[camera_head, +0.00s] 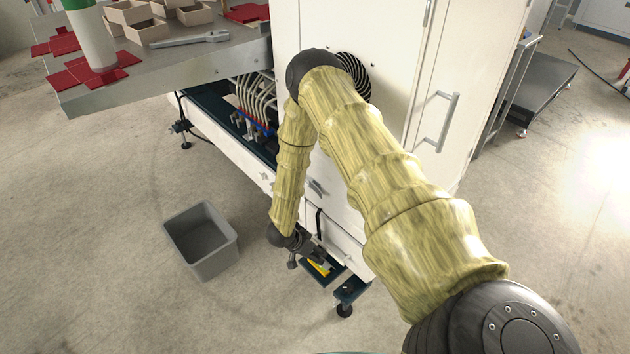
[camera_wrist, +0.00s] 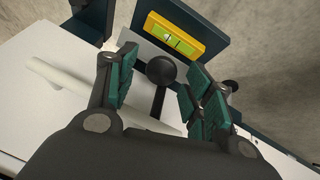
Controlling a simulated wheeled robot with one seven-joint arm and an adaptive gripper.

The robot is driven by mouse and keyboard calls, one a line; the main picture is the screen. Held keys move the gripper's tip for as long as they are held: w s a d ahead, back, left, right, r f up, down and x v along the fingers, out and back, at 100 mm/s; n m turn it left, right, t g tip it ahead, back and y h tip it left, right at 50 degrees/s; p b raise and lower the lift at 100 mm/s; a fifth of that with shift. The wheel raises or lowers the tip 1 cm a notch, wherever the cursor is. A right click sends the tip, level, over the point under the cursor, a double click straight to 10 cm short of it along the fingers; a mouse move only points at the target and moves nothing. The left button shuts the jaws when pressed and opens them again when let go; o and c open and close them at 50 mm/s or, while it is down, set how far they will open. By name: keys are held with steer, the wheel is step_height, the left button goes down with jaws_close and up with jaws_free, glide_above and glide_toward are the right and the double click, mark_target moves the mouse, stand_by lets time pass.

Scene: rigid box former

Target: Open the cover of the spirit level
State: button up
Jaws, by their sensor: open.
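The spirit level is a yellow bar (camera_wrist: 175,38) with a green vial, on a dark plate at the top of the wrist view. In the head view its yellow (camera_head: 319,269) shows low beside the machine, partly hidden by my gripper (camera_head: 312,252). In the wrist view, my gripper (camera_wrist: 162,64) is open and empty, with its green-padded fingers apart. A black ball knob (camera_wrist: 161,69) on a dark stem appears between the fingers; I cannot tell its distance. A light grey flat piece (camera_wrist: 142,36) lies beside the level. I cannot tell which part is the cover.
The white machine cabinet (camera_head: 408,70) stands beside my arm. In the wrist view a pale rod (camera_wrist: 85,88) crosses a white surface at left. A grey bin (camera_head: 190,262) stands on the floor at left. Open floor lies around the machine.

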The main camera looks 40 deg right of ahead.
steer(key=s+v, duration=0.1)
steer(key=v, duration=1)
steer(key=shift+w, duration=0.5)
steer(key=shift+r, duration=0.1)
